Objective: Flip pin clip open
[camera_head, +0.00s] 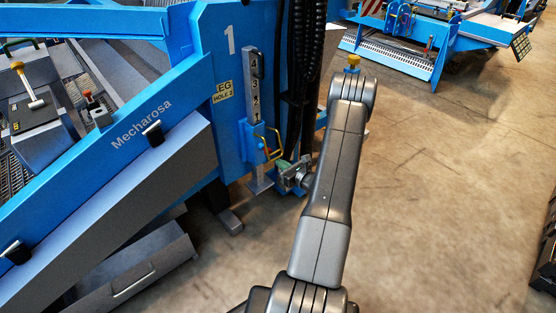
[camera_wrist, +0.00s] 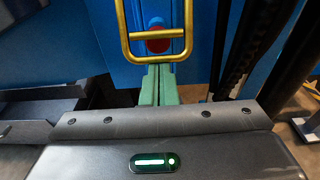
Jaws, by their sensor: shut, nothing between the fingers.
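The pin clip (camera_head: 270,154) is a yellow wire loop on the blue bracket of the machine's post. In the wrist view the clip (camera_wrist: 125,32) fills the upper middle, with a crossbar and a lower bar. A red round pin end (camera_wrist: 157,46) shows through it, between these bars. My gripper (camera_head: 280,164) has green fingers and is just below the clip. In the wrist view my gripper (camera_wrist: 158,70) is shut and empty, its tips at the loop's lower bar. I cannot tell whether they touch it.
The blue post (camera_head: 226,95) carries a numbered plate (camera_head: 256,90). Black hoses (camera_head: 303,50) hang close to the right of the clip. A blue beam and grey panels lie to the left. The concrete floor (camera_head: 440,200) is open to the right.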

